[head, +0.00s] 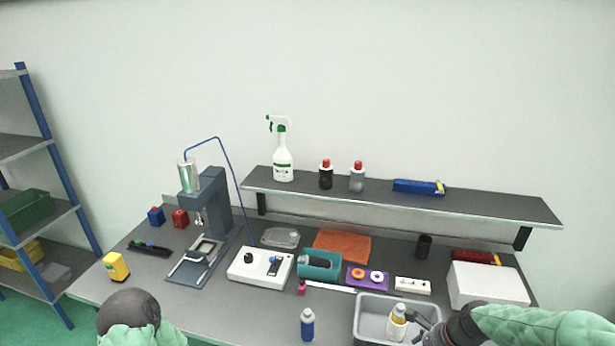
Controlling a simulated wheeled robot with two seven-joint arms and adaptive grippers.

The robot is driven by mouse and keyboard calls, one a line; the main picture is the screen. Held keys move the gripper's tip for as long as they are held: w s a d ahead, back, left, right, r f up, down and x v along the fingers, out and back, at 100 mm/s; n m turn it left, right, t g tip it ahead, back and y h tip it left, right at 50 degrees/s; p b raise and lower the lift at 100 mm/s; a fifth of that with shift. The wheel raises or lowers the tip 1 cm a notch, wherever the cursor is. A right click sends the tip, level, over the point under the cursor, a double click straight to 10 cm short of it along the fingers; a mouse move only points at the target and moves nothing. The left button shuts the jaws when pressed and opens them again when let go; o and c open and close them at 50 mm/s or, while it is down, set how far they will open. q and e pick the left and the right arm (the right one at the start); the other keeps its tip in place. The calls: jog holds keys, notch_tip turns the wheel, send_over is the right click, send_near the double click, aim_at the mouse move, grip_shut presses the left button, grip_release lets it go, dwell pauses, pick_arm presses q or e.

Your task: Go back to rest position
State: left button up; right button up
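My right arm comes in from the right edge in a green sleeve, and its dark gripper (427,326) is low over the grey bin (371,301).
On the grey bench (225,319) stand a press (218,208), a white control box (260,265), a blue bottle (307,325) and a white box (487,285). A raised shelf (450,203) holds a spray bottle (283,164). A shelving rack (45,220) stands at left.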

jog(key=s+a+f+n+g+b, duration=0.15)
jog(key=a+f+n, duration=0.25)
jog(key=f, duration=0.5)
jog(key=s+a+f+n+t+b, duration=0.1)
jog(key=s+a+f+n+b, duration=0.3)
jog(key=f, duration=0.6)
jog(key=s+a+f+n+b, duration=0.1)
jog(key=s+a+f+n, duration=0.3)
jog(key=f, duration=0.3)
jog(key=s+a+f+n+g+b, duration=0.1)
jog(key=s+a+f+n+b, duration=0.1)
jog(key=s+a+f+n, duration=0.3)
jog(key=shift+s+a+f, duration=0.25)
jog(key=shift+a+f, duration=0.05)
jog(key=shift+f, duration=0.55)
